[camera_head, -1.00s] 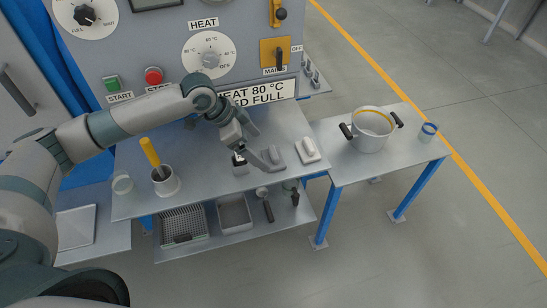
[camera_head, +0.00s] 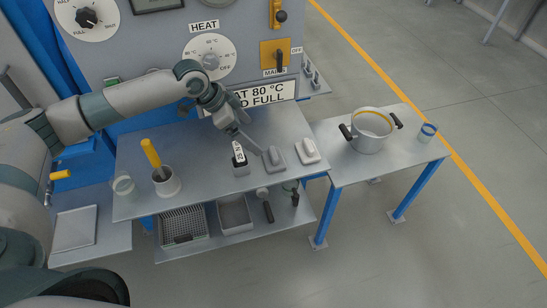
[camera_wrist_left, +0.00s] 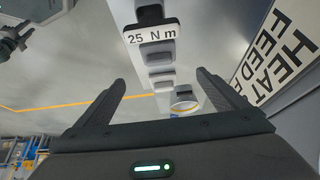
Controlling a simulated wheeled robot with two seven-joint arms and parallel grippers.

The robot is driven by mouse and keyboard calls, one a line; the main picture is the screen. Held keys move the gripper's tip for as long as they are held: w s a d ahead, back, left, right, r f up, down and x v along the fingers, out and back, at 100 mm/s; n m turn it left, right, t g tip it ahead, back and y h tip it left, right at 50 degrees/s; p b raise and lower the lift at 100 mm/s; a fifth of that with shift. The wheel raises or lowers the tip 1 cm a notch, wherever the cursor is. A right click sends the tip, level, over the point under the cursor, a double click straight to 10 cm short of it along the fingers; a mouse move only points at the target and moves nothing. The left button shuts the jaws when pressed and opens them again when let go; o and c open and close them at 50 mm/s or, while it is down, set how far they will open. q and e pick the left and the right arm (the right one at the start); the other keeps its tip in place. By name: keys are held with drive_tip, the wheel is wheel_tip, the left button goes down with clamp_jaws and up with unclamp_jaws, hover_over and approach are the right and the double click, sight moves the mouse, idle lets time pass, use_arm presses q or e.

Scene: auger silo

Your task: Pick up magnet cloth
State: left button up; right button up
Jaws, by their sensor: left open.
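No item is plainly recognisable as the magnet cloth. Two low blocks lie side by side on the bench: a grey one (camera_head: 276,158) and a white one (camera_head: 307,151), each with a raised top. They also show as the grey block (camera_wrist_left: 157,53) and the white block (camera_wrist_left: 163,79) in the left wrist view. My left gripper (camera_head: 249,143) is open and empty, above the bench and just left of the grey block. A dark item with a white "25 N m" label (camera_head: 239,153) stands below it. Dark prongs, probably my right gripper (camera_wrist_left: 14,40), show in the wrist view's upper left corner.
A cup with a yellow-handled tool (camera_head: 166,183) and a clear jar (camera_head: 122,185) stand at the bench's left (camera_head: 206,187). Trays lie on the shelf below. A pot (camera_head: 371,131) and a small jar (camera_head: 428,131) stand on the right table. The control panel rises behind.

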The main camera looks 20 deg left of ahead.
use_arm(q)
drive_tip(key=p, duration=0.2)
approach(272, 153)
drive_tip(key=x, duration=0.5)
drive_tip(key=shift+w, duration=0.2)
drive_tip(key=shift+w+d+f, duration=0.1)
drive_tip(key=shift+d+f, duration=0.05)
drive_tip(key=shift+f, duration=0.4)
drive_tip(key=shift+p, duration=0.35)
drive_tip(key=shift+w+d+f, duration=0.1)
drive_tip(key=shift+d+f, duration=0.1)
drive_tip(key=shift+f, duration=0.05)
drive_tip(key=p+x, duration=0.2)
drive_tip(key=x, duration=0.1)
drive_tip(key=shift+d+f, duration=0.15)
drive_tip(key=shift+f, duration=0.2)
drive_tip(key=shift+w+f, duration=0.15)
drive_tip(key=shift+f, duration=0.2)
drive_tip(key=c, duration=1.2)
